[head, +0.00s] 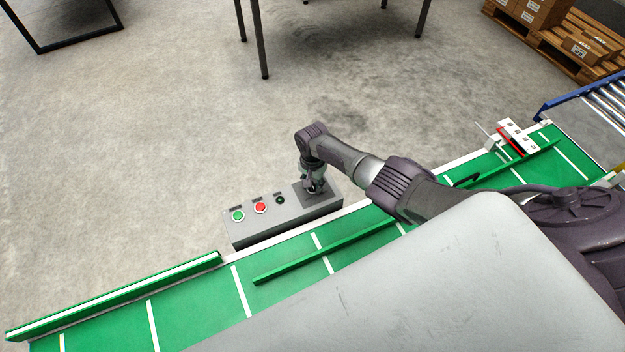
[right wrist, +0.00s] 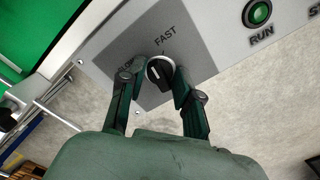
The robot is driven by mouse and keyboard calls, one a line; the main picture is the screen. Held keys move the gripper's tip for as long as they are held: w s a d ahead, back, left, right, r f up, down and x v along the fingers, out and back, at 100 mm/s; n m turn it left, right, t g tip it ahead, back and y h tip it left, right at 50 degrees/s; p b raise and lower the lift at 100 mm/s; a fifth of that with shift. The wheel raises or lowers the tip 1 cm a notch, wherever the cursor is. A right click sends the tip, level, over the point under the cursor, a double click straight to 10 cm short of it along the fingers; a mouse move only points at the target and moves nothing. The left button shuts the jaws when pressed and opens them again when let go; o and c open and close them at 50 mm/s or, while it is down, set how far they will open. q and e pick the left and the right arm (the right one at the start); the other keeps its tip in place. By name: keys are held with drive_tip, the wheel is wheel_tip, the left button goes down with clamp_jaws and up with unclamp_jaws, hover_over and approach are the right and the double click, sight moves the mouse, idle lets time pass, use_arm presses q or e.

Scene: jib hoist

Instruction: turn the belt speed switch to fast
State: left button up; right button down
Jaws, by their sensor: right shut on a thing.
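The belt speed switch (right wrist: 160,72) is a round black knob with a light mark, on a dark grey plate of the control box (head: 285,220). The word FAST (right wrist: 165,38) is printed beside it in the right wrist view; another label is partly hidden behind a finger. My right gripper (right wrist: 155,77) is shut on the knob, one finger on each side. In the head view the right gripper (head: 313,187) reaches down onto the right end of the box and hides the switch. The knob's exact pointing is hard to tell. My left gripper is not in view.
The box also carries a green button (head: 238,216), a red button (head: 261,208) and a small black one (head: 280,200). The green conveyor belt (head: 190,305) with raised guide rails runs alongside it. A white and red item (head: 516,138) sits at the belt's far right.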

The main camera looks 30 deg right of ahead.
drive_tip(key=m+p, duration=0.1)
drive_tip(key=m, duration=0.2)
drive_tip(key=shift+m, duration=0.3)
drive_tip(key=shift+m+p, duration=0.35)
drive_tip(key=shift+m, duration=1.55)
drive_tip(key=c, duration=0.9)
unclamp_jaws()
wheel_tip(320, 180, up, 12)
drive_tip(key=shift+r, duration=0.1)
